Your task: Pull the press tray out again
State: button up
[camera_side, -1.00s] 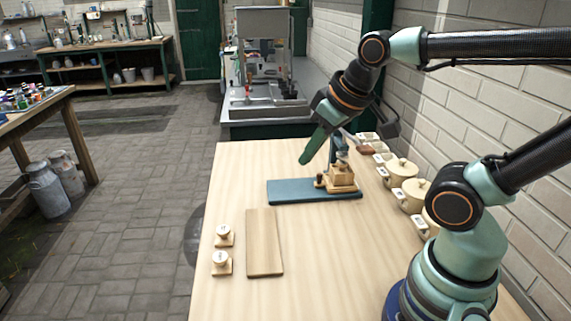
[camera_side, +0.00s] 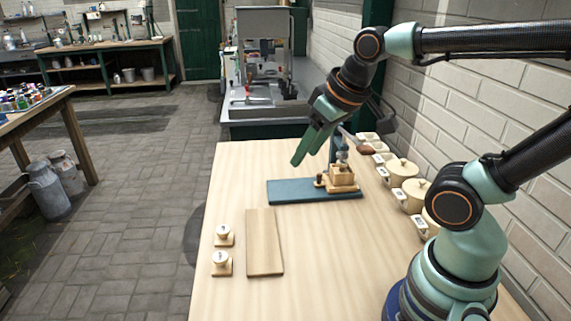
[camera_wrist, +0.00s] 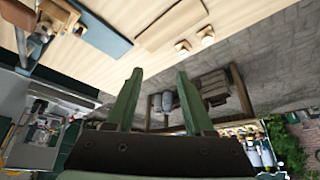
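The press stands on a dark teal base plate (camera_side: 290,193) near the far end of the table. Its wooden press tray (camera_side: 343,188) sits on the right part of the plate, with a small knob (camera_side: 319,181) at its left end and a wooden block (camera_side: 342,175) on it. The press lever (camera_side: 368,150) with a brown handle points right. My gripper (camera_side: 296,162) hangs empty above and to the left of the press. In the wrist view my gripper (camera_wrist: 160,75) has its fingers apart, with nothing between them. The base plate (camera_wrist: 98,32) shows at its upper left.
A plain wooden board (camera_side: 264,243) and two knobbed wooden pieces (camera_side: 223,237) (camera_side: 221,264) lie at the table's front left. Several cream lidded pots (camera_side: 402,170) line the right edge by the brick wall. The table between board and pots is clear.

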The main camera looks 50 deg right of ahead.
jog(key=w+d+m+g, duration=0.1)
jog(key=w+d+m, duration=0.1)
jog(key=w+d, duration=0.2)
jog(key=m+g, duration=0.5)
jog(key=m, duration=0.3)
send_over(319, 174)
notch_tip(319, 174, down, 10)
notch_tip(319, 174, down, 11)
jog(key=shift+f, duration=0.1)
grip_shut()
dwell(0.5)
